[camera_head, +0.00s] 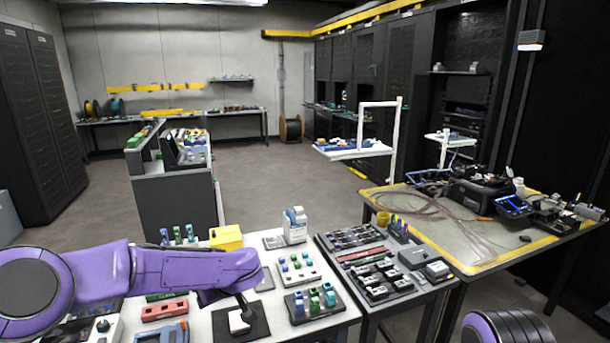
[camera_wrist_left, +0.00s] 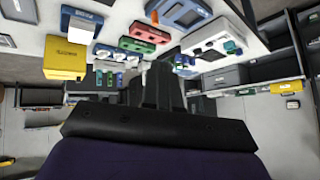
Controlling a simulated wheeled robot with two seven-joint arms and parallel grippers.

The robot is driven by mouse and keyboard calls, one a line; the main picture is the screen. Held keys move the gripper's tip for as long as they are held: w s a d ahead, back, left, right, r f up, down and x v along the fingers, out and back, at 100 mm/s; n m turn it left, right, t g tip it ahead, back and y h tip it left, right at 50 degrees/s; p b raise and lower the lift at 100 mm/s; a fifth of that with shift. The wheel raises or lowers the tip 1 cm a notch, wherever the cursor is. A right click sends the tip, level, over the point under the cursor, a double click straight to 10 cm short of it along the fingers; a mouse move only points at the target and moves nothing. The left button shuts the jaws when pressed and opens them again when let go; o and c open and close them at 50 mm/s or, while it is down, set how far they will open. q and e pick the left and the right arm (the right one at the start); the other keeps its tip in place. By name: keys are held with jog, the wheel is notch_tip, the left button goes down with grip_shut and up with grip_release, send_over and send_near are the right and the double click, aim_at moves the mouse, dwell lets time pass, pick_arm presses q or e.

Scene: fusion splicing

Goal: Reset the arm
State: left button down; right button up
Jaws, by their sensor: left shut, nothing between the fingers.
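My left arm, purple, reaches in from the left in the head view over the near white table (camera_head: 222,327). Its dark gripper (camera_head: 243,302) points down over the table and is shut, with nothing between the fingers. A white block on a black pad (camera_head: 258,328) lies just below the fingertips; I cannot tell whether they touch it. In the left wrist view the shut fingers (camera_wrist_left: 163,75) show dark at the middle. A purple part of my right arm shows at the bottom right of the head view; the right gripper is out of view.
A yellow box (camera_head: 227,237), a rack of green and blue pieces (camera_head: 315,301) and a red block (camera_head: 164,309) crowd the near table. A dark tray table (camera_head: 385,262) adjoins it. A yellow-edged workbench (camera_head: 455,237) stands right. The floor (camera_head: 270,180) behind is clear.

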pick_arm(q)
jog(key=s+a+f+n+t+h+b, duration=0.1)
jog(key=s+f+t, duration=0.1)
jog(key=s+f, duration=0.6)
jog(key=s+f+t+b, duration=0.1)
jog(key=s+f+t, duration=0.2)
jog(key=f, duration=0.8)
jog(key=s+a+f+m+g+h+b, duration=0.1)
jog(key=s+f, duration=0.3)
jog(key=s, duration=0.6)
jog(key=s+a+f+m+g+h+b, duration=0.1)
jog(key=s+f, duration=0.4)
jog(key=s, duration=0.5)
jog(key=s+a+f+m+g+h+b, duration=0.1)
jog(key=s+a+f+g+b, duration=0.1)
jog(key=s+f, duration=0.3)
jog(key=s+a+g, duration=0.1)
jog(key=s, duration=0.3)
jog(key=shift+s+a+g, duration=0.15)
jog(key=shift+s+g, duration=0.15)
jog(key=shift+s, duration=0.1)
